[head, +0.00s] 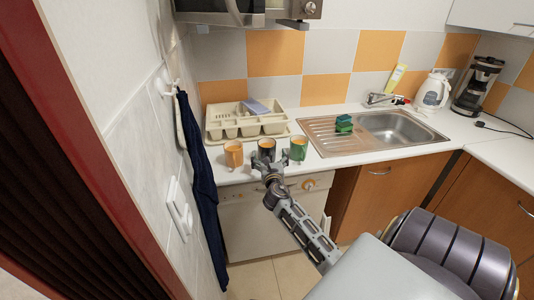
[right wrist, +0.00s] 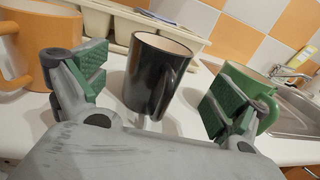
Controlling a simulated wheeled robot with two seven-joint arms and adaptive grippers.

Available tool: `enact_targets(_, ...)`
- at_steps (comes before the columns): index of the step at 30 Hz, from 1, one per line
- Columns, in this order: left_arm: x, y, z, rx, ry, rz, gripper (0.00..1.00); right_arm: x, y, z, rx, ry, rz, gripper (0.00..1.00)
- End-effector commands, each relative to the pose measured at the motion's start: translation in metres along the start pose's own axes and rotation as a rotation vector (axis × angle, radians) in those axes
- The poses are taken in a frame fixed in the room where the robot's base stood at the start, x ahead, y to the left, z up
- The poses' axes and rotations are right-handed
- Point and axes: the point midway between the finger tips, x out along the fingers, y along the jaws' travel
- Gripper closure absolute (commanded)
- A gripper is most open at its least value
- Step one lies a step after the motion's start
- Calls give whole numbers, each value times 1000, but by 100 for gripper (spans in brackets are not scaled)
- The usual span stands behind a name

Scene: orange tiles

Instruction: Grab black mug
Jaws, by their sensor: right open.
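The black mug (head: 267,146) stands upright on the white counter, between two other mugs in the head view. In the right wrist view the black mug (right wrist: 150,75) stands ahead, between the fingertips, with its handle toward the right. My right gripper (head: 268,162) is in front of the mug and hides its lower part in the head view. In the right wrist view the right gripper (right wrist: 150,85) is open, with green-padded fingers spread to either side of the mug and a gap visible on both sides. My left gripper is not in view.
An orange mug (head: 233,154) stands left of the black mug and a green mug (head: 299,148) right of it, both close. A beige dish rack (head: 222,130) is behind. The sink (head: 395,127) lies to the right. A dark blue cloth (head: 200,170) hangs at left.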

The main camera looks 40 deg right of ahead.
Motion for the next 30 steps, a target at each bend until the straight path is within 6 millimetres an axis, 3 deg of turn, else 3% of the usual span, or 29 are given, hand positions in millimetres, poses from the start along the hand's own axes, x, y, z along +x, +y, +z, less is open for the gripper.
enact_targets(17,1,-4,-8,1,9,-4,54,6,0,-1,1,0,-1,3)
enact_targets(30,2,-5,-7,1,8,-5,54,39,3,-7,1,0,-2,3)
